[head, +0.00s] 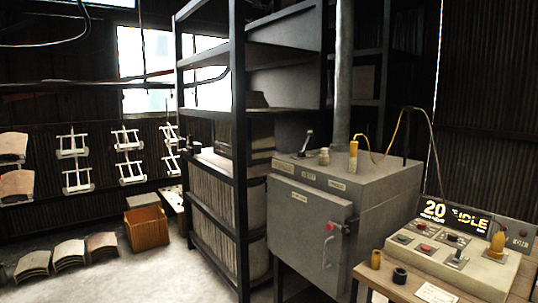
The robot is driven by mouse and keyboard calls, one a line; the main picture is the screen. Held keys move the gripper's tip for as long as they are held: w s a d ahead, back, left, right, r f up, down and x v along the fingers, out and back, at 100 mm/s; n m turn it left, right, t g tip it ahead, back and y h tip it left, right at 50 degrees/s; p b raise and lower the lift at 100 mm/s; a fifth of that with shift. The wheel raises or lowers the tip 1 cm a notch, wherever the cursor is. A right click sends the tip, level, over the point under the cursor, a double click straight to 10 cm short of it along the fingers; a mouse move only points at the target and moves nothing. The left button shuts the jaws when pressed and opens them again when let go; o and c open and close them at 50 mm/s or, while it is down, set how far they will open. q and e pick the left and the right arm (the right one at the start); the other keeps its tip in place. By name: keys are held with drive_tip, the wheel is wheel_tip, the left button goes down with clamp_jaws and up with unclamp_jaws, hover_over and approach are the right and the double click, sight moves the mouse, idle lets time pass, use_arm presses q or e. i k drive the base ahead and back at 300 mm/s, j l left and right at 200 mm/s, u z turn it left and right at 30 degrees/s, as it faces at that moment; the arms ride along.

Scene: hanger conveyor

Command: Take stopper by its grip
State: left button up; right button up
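Neither of my grippers is in view. I cannot tell for certain which thing is the stopper. A small beige knobbed piece (324,156) stands upright on top of the grey metal cabinet (310,225). Just right of it a yellow handle (353,149) with a yellow cord also stands upright on the cabinet top. On the wooden table at lower right are a small tan cylinder (376,259) and a dark ring-like piece (400,275). A yellow-orange knob-shaped piece (497,241) stands on the control box.
The control box (450,246) with a lit "20 IDLE" display (455,215) sits on the wooden table (385,280). A dark shelf rack (240,150) stands left of the cabinet. Hangers (76,160), an orange-brown box (147,228) and stacked panels (70,256) are at left, with free floor in front.

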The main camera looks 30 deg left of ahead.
sight(324, 151)
drive_tip(key=u, duration=0.45)
drive_tip(key=i+j, duration=0.85)
drive_tip(key=i+l+z, duration=0.05)
drive_tip(key=i, duration=0.05)
